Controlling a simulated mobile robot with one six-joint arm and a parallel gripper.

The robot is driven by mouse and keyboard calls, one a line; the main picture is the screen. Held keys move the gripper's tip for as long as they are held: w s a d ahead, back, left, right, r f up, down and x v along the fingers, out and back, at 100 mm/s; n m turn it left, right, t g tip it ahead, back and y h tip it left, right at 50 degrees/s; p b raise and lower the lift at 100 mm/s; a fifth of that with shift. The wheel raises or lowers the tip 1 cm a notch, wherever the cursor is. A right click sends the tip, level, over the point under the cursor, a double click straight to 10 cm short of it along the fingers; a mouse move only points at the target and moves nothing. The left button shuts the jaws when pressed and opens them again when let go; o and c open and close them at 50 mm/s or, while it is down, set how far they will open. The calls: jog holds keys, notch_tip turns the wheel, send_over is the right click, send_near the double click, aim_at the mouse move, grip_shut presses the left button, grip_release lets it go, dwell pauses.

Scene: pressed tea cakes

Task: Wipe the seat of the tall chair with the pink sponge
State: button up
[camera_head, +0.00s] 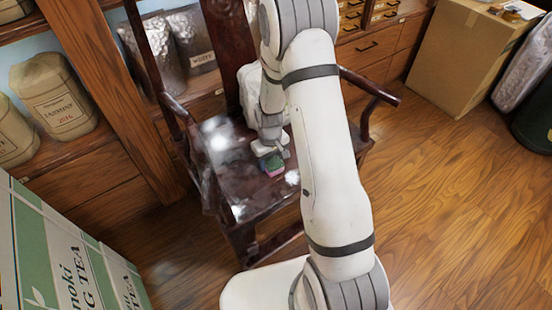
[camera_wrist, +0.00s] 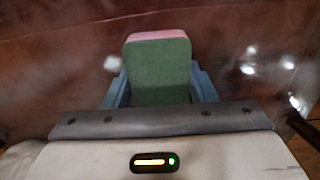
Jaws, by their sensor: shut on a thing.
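The tall chair is dark reddish-brown wood with armrests, left of centre in the head view. Its seat (camera_head: 232,178) has several bright whitish patches that could be glare or dust. My gripper (camera_head: 272,156) is over the middle of the seat, shut on the sponge (camera_head: 273,167), which shows green above and pink below. In the wrist view the sponge (camera_wrist: 158,70) sits between the two blue-grey fingers of my gripper (camera_wrist: 160,88), with its pink edge at the top. I cannot tell whether the sponge touches the seat. My arm hides part of the seat and backrest.
A shelf with tea sacks (camera_head: 57,97) stands at the left, and green-and-white tea boxes (camera_head: 60,250) are in front of it. A cardboard box (camera_head: 467,55) stands at the right back. Drawers (camera_head: 372,45) line the back wall. The wooden floor (camera_head: 450,200) on the right is clear.

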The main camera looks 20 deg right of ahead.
jog(key=shift+s+a+f, duration=0.15)
jog(key=shift+s+a, duration=0.05)
jog(key=shift+a, duration=0.25)
jog(key=shift+r+p, duration=2.55)
jog(key=shift+r, duration=1.6)
jog(key=shift+w+r, duration=0.1)
